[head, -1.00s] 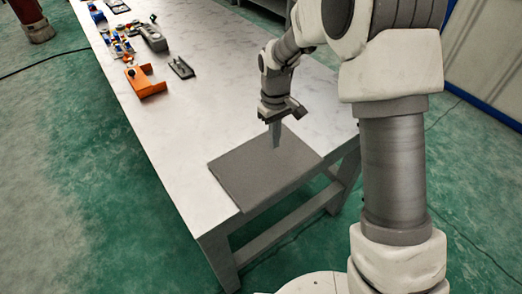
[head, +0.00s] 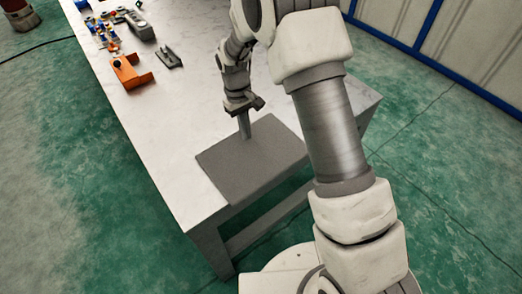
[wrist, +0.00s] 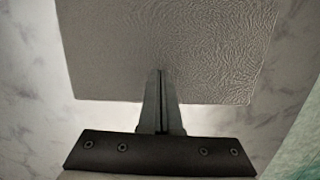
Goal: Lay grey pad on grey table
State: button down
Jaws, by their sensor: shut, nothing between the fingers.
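The grey pad (head: 250,167) lies flat near the close end of the grey table (head: 170,150). It also shows in the wrist view (wrist: 165,50), flat on the marbled tabletop, with a fine textured surface. My gripper (head: 245,136) points down at the pad's far edge. In the wrist view my gripper's fingers (wrist: 161,75) are shut together with nothing between them, and their tips overlap the pad. I cannot tell whether the tips touch it.
An orange bracket (head: 128,72) and a dark grey part (head: 168,57) lie farther up the table. Several small coloured parts (head: 105,32) and a grey part (head: 140,27) lie beyond them. The tabletop left of the pad is clear. Green floor (head: 110,200) surrounds the table.

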aim_at(254, 150)
jog(key=s+d, duration=0.1)
jog(key=s, duration=0.1)
jog(key=s+d, duration=0.1)
jog(key=s, duration=0.1)
jog(key=s+d, duration=0.2)
jog(key=shift+s+d+f, duration=0.1)
jog(key=shift+s+f, duration=0.3)
jog(key=shift+f+b, duration=0.4)
jog(key=shift+f, duration=0.1)
jog(key=shift+w+a, duration=0.55)
jog(key=shift+w, duration=0.3)
jog(key=shift+w+a, duration=0.55)
jog(key=shift+w, duration=0.25)
jog(key=shift+s, duration=0.1)
jog(key=shift+a+r+p, duration=0.1)
jog(key=shift+r+p, duration=0.55)
jog(key=shift+r, duration=0.05)
jog(key=shift+f, duration=0.1)
